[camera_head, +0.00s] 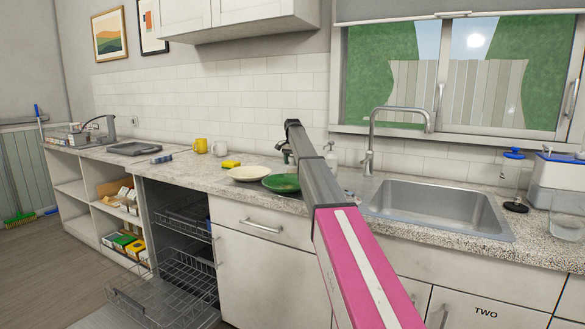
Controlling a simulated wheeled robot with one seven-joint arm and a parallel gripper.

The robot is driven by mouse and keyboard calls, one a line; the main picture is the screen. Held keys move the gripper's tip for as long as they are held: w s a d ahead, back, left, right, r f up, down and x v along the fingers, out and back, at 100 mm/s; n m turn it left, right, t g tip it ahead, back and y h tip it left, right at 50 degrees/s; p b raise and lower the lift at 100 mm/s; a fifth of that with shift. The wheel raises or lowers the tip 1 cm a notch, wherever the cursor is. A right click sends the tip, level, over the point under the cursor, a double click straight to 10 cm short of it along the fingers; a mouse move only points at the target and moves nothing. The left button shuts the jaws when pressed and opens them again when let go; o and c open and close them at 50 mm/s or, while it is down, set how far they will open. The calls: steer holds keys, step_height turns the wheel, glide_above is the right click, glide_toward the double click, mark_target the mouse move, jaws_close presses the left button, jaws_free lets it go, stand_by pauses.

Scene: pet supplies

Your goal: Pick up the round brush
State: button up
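What looks like the round brush (516,206) stands on the counter right of the sink, with a black round base, a clear upright part and a blue top. I cannot make out its bristles. My arm, grey and pink, reaches up across the middle of the picture. My gripper (286,155) is at its far end, dark and small, above the counter behind the green plate and well left of the brush. The arm partly hides it, and I cannot tell whether its fingers are open or shut.
The sink (440,207) and faucet (372,140) lie between my gripper and the brush. White (249,173) and green (283,183) plates sit near my arm. The dishwasher rack (160,300) is pulled out low at left.

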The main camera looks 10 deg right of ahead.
steer(key=c, duration=0.6)
steer(key=shift+r, duration=0.3)
steer(key=r, duration=0.4)
steer(key=shift+s+a, duration=0.3)
steer(key=s+a+r, duration=0.6)
steer(key=s+a, duration=0.1)
steer(key=shift+s+a+r, duration=0.2)
steer(key=shift+s+a, duration=0.1)
steer(key=shift+a, duration=0.05)
